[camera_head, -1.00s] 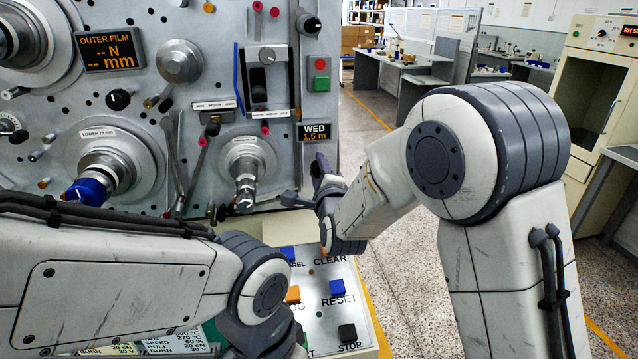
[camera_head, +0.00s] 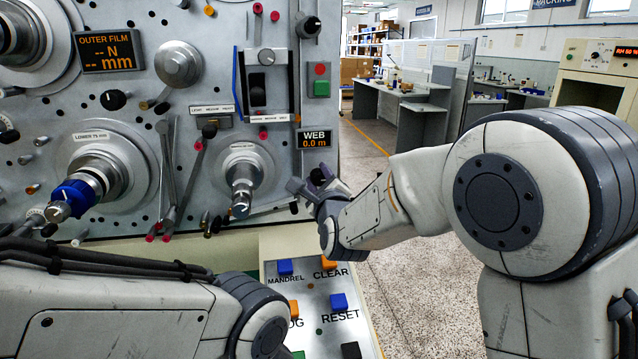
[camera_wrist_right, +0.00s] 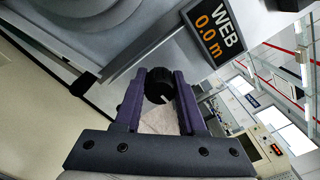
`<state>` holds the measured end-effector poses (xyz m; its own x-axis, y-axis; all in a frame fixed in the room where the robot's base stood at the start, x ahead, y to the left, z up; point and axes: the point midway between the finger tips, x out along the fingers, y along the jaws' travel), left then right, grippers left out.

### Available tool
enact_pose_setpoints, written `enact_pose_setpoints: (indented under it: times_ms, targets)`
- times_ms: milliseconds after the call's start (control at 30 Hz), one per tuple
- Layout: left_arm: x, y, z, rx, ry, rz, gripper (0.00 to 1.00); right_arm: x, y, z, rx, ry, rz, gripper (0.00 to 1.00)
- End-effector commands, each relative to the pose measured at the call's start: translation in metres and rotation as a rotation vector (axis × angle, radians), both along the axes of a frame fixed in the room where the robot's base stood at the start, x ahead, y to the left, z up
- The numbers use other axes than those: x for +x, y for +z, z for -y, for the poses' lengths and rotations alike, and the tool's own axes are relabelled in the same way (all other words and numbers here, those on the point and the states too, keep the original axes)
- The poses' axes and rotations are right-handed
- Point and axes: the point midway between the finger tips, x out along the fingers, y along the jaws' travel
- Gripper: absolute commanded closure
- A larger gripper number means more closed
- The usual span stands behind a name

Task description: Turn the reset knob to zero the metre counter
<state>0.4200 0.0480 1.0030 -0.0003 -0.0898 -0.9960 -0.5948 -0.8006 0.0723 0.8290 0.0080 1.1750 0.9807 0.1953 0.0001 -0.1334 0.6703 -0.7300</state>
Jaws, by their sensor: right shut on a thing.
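The metre counter (camera_head: 314,139), labelled WEB, reads 0.0 m on the machine's front panel. It also shows in the right wrist view (camera_wrist_right: 216,34) with the same reading. The black reset knob (camera_wrist_right: 159,85), with a white mark on it, sits below the counter on the panel. My right gripper (camera_wrist_right: 160,78) is at the knob, its two purple fingers shut on it from either side. In the head view the right gripper (camera_head: 312,186) partly hides the knob. My left arm crosses the lower left; its gripper is out of the picture.
A sloped button box (camera_head: 318,308) with CLEAR, RESET and other buttons lies below the right gripper. A spindle (camera_head: 241,190) and levers stick out of the panel to its left. The floor to the right is open, with desks (camera_head: 400,100) farther back.

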Motion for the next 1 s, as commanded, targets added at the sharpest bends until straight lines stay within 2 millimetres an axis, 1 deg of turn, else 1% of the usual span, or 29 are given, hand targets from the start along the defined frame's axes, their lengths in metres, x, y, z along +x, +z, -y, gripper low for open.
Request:
enact_pose_setpoints:
  times_ms: [167, 267, 400, 600, 700, 900, 1000]
  targets:
    - [0.000, 0.000, 0.000, 0.000, 0.000, 0.000, 0.50, 0.000, -0.002, 0.000, -0.004, 0.001, -0.004, 1.00]
    - [0.000, -0.003, 0.000, 0.000, 0.000, 0.000, 0.50, 0.000, -0.003, 0.000, -0.052, 0.001, 0.007, 1.00]
    - [0.000, -0.009, 0.000, 0.000, 0.000, 0.000, 0.50, 0.000, -0.003, 0.000, -0.245, 0.000, 0.046, 1.00]
    - [0.000, -0.013, 0.000, 0.000, 0.000, 0.000, 0.50, 0.000, -0.003, 0.000, -0.551, 0.001, 0.106, 1.00]
    - [0.000, -0.013, 0.000, 0.000, 0.000, 0.000, 0.50, 0.000, -0.002, 0.000, -0.674, 0.001, 0.130, 1.00]
    - [0.000, -0.014, 0.000, 0.000, 0.000, 0.000, 0.50, 0.000, -0.002, 0.000, -0.786, 0.001, 0.152, 1.00]
    - [0.000, -0.014, 0.000, 0.000, 0.000, 0.000, 0.50, 0.000, -0.002, 0.000, -0.897, 0.002, 0.175, 1.00]
